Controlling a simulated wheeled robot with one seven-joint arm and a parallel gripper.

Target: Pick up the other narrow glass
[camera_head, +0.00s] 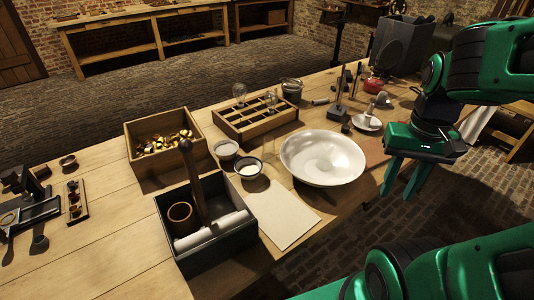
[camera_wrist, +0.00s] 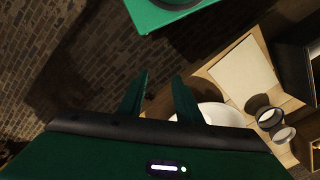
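Jars also show at the right of the wrist view (camera_wrist: 283,135). I cannot tell which counts as the narrow glass; a faint clear shape beside the jars is too dim to identify. My gripper (camera_head: 398,194) hangs past the bench's right edge, right of the bowl and well apart from the jars. Its two fingers are spread with nothing between them, as in the wrist view (camera_wrist: 160,77).
The wide white bowl (camera_head: 322,158) lies between my gripper and the jars. Around the jars are a wooden box of brass pieces (camera_head: 140,165), a divided wooden rack (camera_head: 228,132), a dark open box (camera_head: 245,243) and a paper sheet (camera_head: 285,215). Clutter stands behind the bowl.

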